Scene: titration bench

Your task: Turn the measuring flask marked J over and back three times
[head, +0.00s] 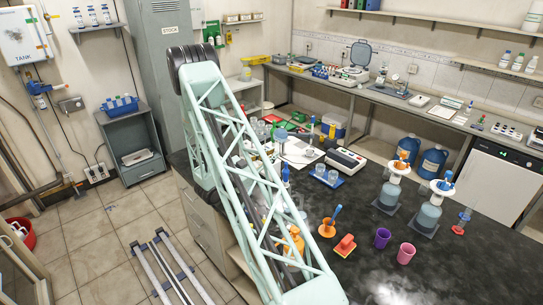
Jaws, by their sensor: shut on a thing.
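I cannot pick out the measuring flask marked J in the head view; no letter is readable on any glassware. My own pale green lattice arm crosses the middle of the picture and covers part of the dark bench (355,265). My gripper does not show, so its hold cannot be seen. Small clear glassware (328,176) stands on a blue mat just right of the arm. An orange object (293,243) shows partly through the arm's lattice.
Two grey-blue vessels with white tops, the left one (390,193) and the right one (428,215), stand on the right. A purple cup (382,238), a pink cup (406,253) and a red-orange block (345,246) stand nearer. A grey instrument (346,159) lies behind.

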